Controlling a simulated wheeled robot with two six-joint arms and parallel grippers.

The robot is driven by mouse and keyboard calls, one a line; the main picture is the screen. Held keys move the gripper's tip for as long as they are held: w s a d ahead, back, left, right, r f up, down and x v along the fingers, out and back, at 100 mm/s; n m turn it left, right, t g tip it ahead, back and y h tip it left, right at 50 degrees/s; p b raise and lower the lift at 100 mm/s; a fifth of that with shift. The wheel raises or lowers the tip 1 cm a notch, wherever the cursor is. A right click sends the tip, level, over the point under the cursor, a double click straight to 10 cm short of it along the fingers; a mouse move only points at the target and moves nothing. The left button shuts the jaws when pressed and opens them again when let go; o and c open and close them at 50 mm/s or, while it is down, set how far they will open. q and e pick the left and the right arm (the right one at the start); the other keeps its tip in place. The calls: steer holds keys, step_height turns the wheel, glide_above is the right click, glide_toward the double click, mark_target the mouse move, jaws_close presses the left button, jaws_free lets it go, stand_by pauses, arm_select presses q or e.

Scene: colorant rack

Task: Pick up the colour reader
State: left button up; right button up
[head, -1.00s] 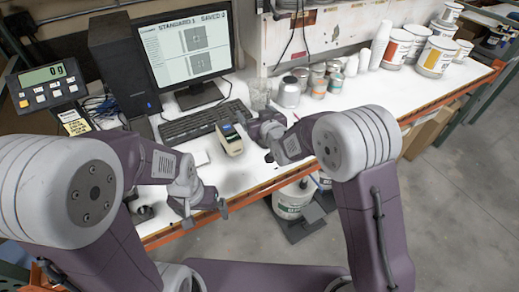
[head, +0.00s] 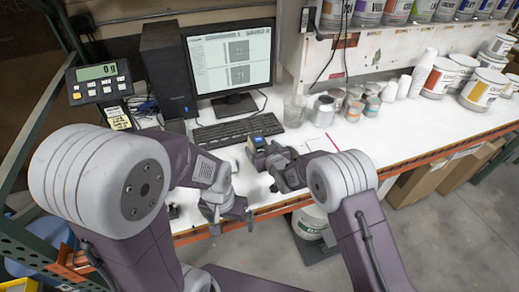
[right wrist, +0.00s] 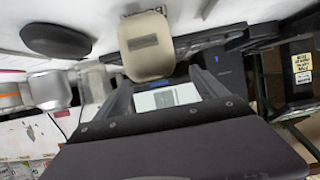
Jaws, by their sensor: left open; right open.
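The colour reader (head: 256,149), a small light device with a dark top and a blue display, stands on the white bench in front of the keyboard. My right gripper (head: 268,168) is open right beside it and hides part of its lower right side. In the right wrist view the reader's beige body (right wrist: 147,48) shows just ahead of the open fingers (right wrist: 162,84); contact cannot be made out. My left gripper (head: 232,222) is open and empty at the bench's front edge, lower left of the reader.
A keyboard (head: 238,129) and monitor (head: 230,62) stand behind the reader. A glass beaker (head: 293,110) and several small cans (head: 323,110) are to its right. A digital scale display (head: 99,82) is at left.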

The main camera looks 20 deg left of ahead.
mark_target(260, 141)
steer(key=x, duration=0.3)
steer(key=shift+w+r+p, duration=0.15)
steer(key=shift+w+p, duration=0.2)
steer(key=shift+p, duration=0.05)
steer(key=shift+w+a, duration=0.15)
steer(key=shift+w, duration=0.1)
steer(key=shift+s, duration=0.1)
jaws_close()
steer(key=shift+r, duration=0.4)
step_height(260, 141, up, 3)
steer(key=shift+r+b, duration=0.25)
steer(key=shift+b, duration=0.45)
steer(key=s+d+r, duration=0.1)
steer(key=d+r, duration=0.2)
steer(key=d, duration=0.2)
steer(key=s+d+r+b, duration=0.1)
steer(key=s+d+r, duration=0.1)
steer(key=d, duration=0.4)
steer(key=shift+d+r, duration=0.15)
steer(key=shift+r, duration=0.7)
